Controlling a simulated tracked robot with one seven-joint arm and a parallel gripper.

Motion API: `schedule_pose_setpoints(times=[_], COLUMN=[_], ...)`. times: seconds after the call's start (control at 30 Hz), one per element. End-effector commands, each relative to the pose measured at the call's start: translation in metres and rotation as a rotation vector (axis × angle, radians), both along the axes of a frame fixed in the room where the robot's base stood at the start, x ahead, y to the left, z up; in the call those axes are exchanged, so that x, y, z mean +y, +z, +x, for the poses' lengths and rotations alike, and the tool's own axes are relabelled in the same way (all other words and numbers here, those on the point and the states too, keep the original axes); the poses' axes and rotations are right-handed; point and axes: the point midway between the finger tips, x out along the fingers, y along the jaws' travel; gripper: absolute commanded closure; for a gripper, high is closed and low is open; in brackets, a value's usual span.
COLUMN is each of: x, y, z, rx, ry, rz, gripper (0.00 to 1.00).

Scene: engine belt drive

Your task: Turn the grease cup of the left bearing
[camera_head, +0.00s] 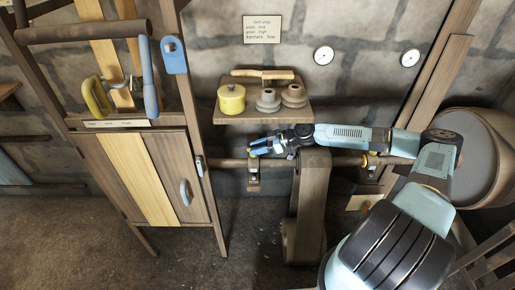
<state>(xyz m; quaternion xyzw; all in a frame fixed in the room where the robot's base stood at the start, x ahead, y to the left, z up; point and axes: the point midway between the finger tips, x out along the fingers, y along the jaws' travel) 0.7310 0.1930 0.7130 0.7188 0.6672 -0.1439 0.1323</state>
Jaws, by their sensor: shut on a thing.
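A horizontal shaft (228,162) runs along the wall. The left bearing (253,180) carries it, left of the wide belt. My gripper (259,147) reaches in from the right, just above this bearing, and is shut on its grease cup. The fingers hide most of the cup, and its turn angle cannot be told.
A brown belt (308,205) hangs from the shaft close to my gripper. Above is a shelf (240,117) with a yellow pot (231,99) and grey stepped pulleys (268,100). A cabinet (150,175) stands left. A large drum (478,150) is at right.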

Motion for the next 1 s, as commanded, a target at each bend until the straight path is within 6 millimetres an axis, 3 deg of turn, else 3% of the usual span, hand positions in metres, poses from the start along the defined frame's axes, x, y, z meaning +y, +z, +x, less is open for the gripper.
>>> schedule_pose_setpoints(times=[1.0], x=[0.0060], y=[0.0014], z=[-0.0086], rx=[-0.004], ry=[-0.593], rz=[-0.002], gripper=[0.94])
